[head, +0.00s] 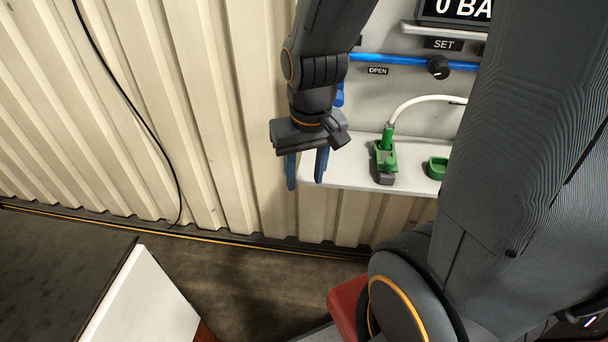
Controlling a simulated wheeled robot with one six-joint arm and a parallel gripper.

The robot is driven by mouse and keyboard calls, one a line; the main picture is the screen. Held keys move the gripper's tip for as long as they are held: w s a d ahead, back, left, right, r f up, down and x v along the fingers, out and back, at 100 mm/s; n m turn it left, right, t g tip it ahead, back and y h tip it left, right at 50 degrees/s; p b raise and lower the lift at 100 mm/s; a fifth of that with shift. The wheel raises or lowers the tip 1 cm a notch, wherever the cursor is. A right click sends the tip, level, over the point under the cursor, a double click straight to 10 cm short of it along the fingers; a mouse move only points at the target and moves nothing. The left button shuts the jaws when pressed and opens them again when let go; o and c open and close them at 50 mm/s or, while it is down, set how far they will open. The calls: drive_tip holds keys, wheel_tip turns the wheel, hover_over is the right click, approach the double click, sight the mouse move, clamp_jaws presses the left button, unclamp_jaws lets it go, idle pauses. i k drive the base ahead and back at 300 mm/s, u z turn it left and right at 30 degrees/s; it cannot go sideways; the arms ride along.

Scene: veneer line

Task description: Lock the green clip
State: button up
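A green clip (385,158) stands on the white ledge (345,176) of the wall panel, with a dark grey block at its front. A green plug (388,137) with a white cable rises at its back; whether the clip is locked or loose cannot be told. My gripper (306,170) hangs to the left of the clip, over the ledge's left end, fingers pointing down. Its two blue fingers are apart with nothing between them. A second green part (437,168) sits to the right on the ledge, partly hidden by my arm.
A black knob (438,67) and a blue hose (400,59) are on the panel above the ledge. A display (457,10) reads "0 BA". A white-topped surface (143,300) stands at lower left. A black cable (130,105) hangs on the corrugated wall.

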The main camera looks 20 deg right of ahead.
sight(390, 165)
drive_tip(key=u, duration=0.85)
drive_tip(key=k, duration=1.1)
drive_tip(key=z, duration=0.7)
drive_tip(key=i, duration=0.5)
drive_tip(key=z, duration=0.05)
